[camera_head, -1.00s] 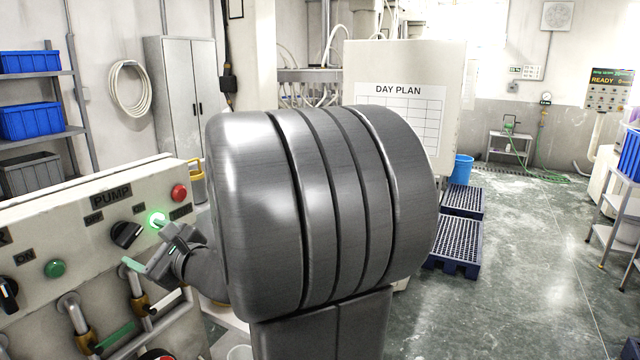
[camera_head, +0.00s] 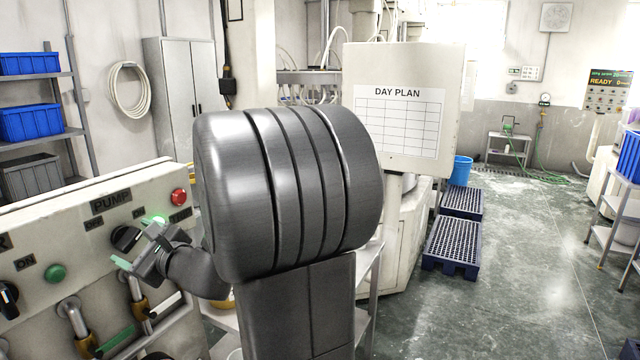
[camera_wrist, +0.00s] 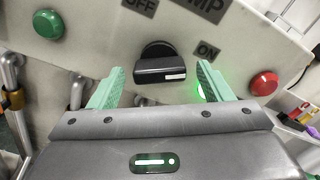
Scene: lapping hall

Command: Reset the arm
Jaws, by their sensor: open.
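My gripper (camera_head: 138,247) is in front of the pump control panel (camera_head: 60,222) at the left of the head view. In the wrist view my gripper (camera_wrist: 160,88) has its two green fingers spread apart with nothing between them. A black rotary knob (camera_wrist: 160,66) sits on the panel beyond the fingertips, between the OFF and ON labels. The knob also shows in the head view (camera_head: 126,238). A lit green lamp (camera_wrist: 201,92) is partly hidden behind the right finger. A red button (camera_wrist: 264,83) is right of it, and a green button (camera_wrist: 48,24) is at upper left.
Pipes with valves (camera_head: 75,318) run below the panel. A white cabinet with a DAY PLAN sheet (camera_head: 400,120) stands behind my arm. Blue pallets (camera_head: 452,242) lie on the floor to its right. The floor at right (camera_head: 530,270) is mostly clear.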

